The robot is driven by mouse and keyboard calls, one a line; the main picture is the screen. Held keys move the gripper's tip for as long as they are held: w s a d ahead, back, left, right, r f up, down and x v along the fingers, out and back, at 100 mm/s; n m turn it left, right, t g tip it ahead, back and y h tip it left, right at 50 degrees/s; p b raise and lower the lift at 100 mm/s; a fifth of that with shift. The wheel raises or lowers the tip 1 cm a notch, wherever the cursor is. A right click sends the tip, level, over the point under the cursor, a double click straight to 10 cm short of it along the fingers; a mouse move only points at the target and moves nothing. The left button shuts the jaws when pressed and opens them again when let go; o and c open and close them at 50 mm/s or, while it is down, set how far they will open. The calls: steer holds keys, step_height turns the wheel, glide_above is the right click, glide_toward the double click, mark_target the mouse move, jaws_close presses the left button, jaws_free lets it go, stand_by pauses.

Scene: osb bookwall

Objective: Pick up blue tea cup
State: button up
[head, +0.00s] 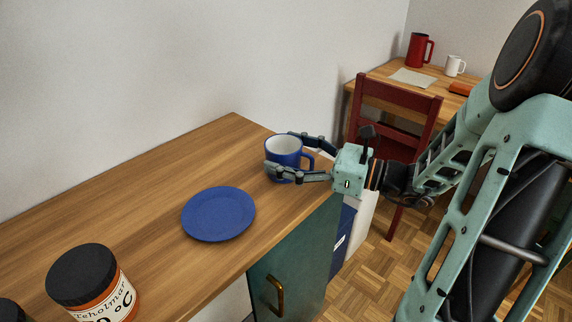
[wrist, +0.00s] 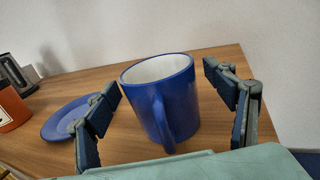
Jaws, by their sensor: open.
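The blue tea cup (head: 284,153) stands upright near the right end of the wooden counter. It has a white inside, and its handle points toward my gripper. In the wrist view the cup (wrist: 180,105) stands between my two fingers, its handle facing the camera. My gripper (head: 277,156) is open, with one finger on each side of the cup. In the wrist view my gripper's fingers (wrist: 162,82) show gaps to the cup on both sides. The head view partly hides the cup's lower front behind the near finger.
A blue plate (head: 219,213) lies on the counter (head: 150,190) left of the cup. A black-lidded jar (head: 95,285) stands at the near left. A white wall rises behind. A red chair (head: 398,100) and a desk with a red jug (head: 419,50) and white mug (head: 455,65) stand beyond.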

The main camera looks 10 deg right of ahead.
steer(key=shift+c, duration=0.5)
steer(key=c, duration=1.3)
